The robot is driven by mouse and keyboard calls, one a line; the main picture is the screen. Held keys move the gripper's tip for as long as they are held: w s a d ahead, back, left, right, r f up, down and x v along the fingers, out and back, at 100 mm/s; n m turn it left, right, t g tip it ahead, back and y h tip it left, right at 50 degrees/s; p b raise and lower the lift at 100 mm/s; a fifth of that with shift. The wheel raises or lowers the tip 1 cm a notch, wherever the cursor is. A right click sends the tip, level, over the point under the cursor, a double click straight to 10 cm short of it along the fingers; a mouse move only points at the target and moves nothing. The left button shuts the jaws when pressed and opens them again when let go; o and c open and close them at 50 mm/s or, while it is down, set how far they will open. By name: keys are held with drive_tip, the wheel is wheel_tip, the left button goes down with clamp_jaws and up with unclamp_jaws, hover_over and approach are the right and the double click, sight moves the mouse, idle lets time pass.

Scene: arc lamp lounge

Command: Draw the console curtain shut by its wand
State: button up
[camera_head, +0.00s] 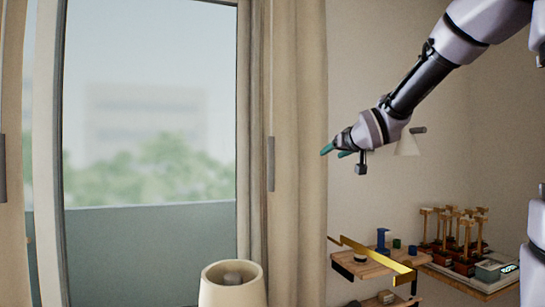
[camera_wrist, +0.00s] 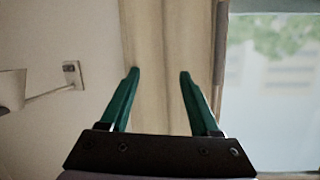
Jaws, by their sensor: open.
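The beige curtain (camera_head: 298,120) hangs bunched at the right side of the window. A thin wand with a dark grey grip (camera_head: 270,163) hangs upright along its window-side edge. Another beige curtain (camera_head: 12,220) stands at the far left, with a similar grey grip (camera_head: 3,168) at the picture's edge. My gripper (camera_head: 335,151) is open and empty, right of the near wand and apart from it, with teal fingers pointing left. In the wrist view the curtain (camera_wrist: 165,40) shows behind and between the open fingers (camera_wrist: 160,74).
The window (camera_head: 150,120) is largely uncovered. A wall lamp (camera_head: 408,145) is behind my gripper. Below it, a wooden shelf (camera_head: 365,268) with a brass rail (camera_head: 370,256) holds small items, beside a tray of small wooden-handled objects (camera_head: 460,235). A cream lampshade (camera_head: 232,288) stands in front.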

sight(273, 153)
drive_tip(key=w+a+n+y, duration=0.1)
drive_tip(key=w+a+y, duration=0.1)
drive_tip(key=w+a, duration=0.2)
drive_tip(key=w+a+n+y, duration=0.1)
drive_tip(key=w+a+n, duration=0.1)
drive_tip(key=w+a, duration=0.3)
drive_tip(key=w+a+n+y, duration=0.2)
drive_tip(key=w+a, duration=0.3)
drive_tip(key=a, duration=0.6)
drive_tip(key=shift+w+a+f+t+y, duration=0.1)
drive_tip(key=shift+w+f+t+y, duration=0.05)
drive_tip(key=shift+w+t+y, duration=0.2)
drive_tip(key=shift+s, duration=0.1)
clamp_jaws()
